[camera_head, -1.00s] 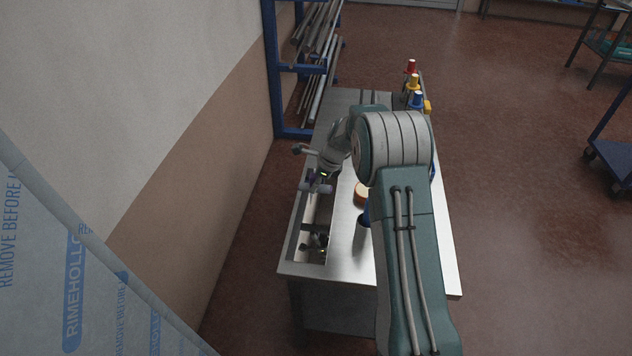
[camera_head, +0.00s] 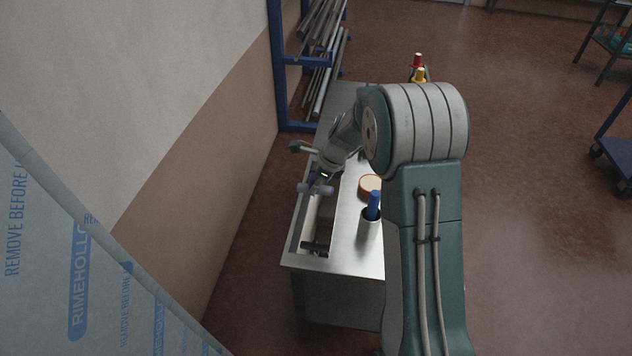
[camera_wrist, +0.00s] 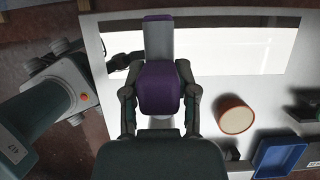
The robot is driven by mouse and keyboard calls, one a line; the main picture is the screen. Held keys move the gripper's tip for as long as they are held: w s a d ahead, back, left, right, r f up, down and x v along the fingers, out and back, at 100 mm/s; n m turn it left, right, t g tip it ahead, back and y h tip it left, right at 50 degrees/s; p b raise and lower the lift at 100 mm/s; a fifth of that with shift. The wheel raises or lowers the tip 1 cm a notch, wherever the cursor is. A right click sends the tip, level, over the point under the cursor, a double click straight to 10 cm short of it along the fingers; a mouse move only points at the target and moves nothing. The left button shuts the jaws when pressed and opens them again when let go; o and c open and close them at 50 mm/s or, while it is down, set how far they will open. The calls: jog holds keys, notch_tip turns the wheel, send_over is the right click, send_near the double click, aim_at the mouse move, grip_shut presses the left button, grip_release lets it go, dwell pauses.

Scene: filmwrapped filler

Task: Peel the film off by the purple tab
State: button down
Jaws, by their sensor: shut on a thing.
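My gripper (camera_head: 322,178) is over the left side of the metal bench. In the wrist view its two fingers are closed around a purple block (camera_wrist: 161,88). A grey bar (camera_wrist: 158,38) with a purple far end stands out beyond the block; I cannot tell whether the block is the tab. Pale translucent film (camera_head: 45,235) with blue print reading "REMOVE BEFORE" and "RIMEHOLLOW" fills the lower left of the head view. The film appears apart from my gripper. No purple tab shows on the visible part of the film.
The bench (camera_head: 338,262) has a long recess along its left side. An orange-rimmed round tub (camera_wrist: 235,114) and a blue tray (camera_wrist: 279,156) lie to the right in the wrist view. A blue-handled tool stands in a grey cup (camera_head: 368,226). A blue pipe rack (camera_head: 283,75) stands behind.

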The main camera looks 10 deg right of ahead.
jog(key=s+a+r, duration=0.5)
jog(key=s+r, duration=0.3)
jog(key=s, duration=0.4)
jog(key=shift+s, duration=0.3)
dwell(0.6)
dwell(0.6)
